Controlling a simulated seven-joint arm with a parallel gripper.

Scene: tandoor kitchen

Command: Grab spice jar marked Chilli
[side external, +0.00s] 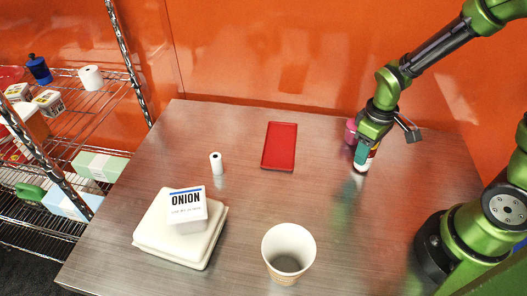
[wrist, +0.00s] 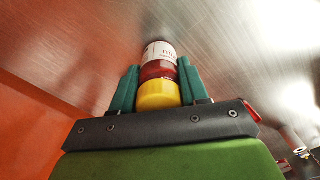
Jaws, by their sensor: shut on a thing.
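My gripper (wrist: 158,82) has its teal fingers closed on both sides of a spice jar (wrist: 160,70). The jar has a yellow lid, a red body and a white label. Only part of the label's lettering shows, and I cannot read the name. In the side view, my gripper (side external: 364,152) points down at the right part of the table and mostly hides the jar. Only a little red and white of it shows there, and I cannot tell whether its base touches the table.
A pink object (side external: 351,132) stands just left of my gripper. A wire shelf (side external: 100,85) stands left.

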